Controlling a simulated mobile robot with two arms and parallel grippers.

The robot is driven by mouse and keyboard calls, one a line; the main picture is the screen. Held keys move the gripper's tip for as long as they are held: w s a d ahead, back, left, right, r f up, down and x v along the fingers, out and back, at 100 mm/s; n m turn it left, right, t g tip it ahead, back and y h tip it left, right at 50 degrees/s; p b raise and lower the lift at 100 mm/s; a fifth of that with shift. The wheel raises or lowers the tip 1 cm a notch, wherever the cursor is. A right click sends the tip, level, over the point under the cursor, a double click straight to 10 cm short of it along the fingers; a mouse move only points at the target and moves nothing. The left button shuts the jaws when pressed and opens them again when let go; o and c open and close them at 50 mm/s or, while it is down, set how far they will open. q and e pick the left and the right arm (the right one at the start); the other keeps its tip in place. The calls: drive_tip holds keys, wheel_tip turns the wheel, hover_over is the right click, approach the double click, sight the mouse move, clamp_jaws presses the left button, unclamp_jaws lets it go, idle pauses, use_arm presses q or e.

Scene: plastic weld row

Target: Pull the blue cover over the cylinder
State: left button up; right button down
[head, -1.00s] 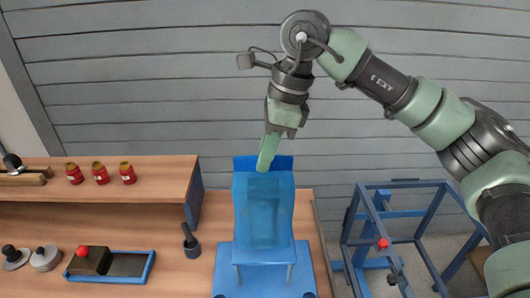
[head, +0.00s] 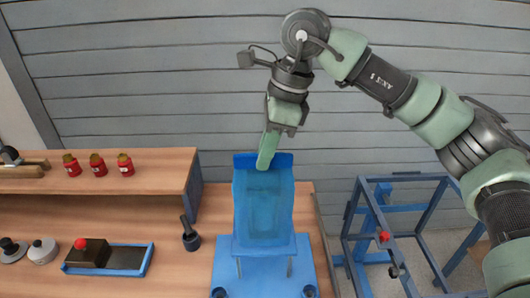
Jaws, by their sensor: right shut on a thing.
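The blue cover (head: 263,215) is a translucent sheet-like cover standing in the middle of the head view, on a blue base plate (head: 228,270). A faint, darker shape shows through it; I cannot tell whether this is the cylinder. My right gripper (head: 267,160) reaches down from above and is shut on the top edge of the blue cover. Its fingers overlap the cover's upper rim. My left gripper is not in view.
A wooden shelf (head: 100,185) with several red jars (head: 98,164) stands at the left. A black mortar-like tool (head: 190,236) and a blue tray (head: 135,260) lie below it. A blue metal frame (head: 362,220) stands on the right.

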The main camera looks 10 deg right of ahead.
drive_tip(key=shift+f, duration=0.35)
drive_tip(key=c, duration=1)
unclamp_jaws()
drive_tip(key=shift+c, duration=0.2)
drive_tip(key=shift+r+p, duration=2.3)
drive_tip(key=shift+r, duration=1.25)
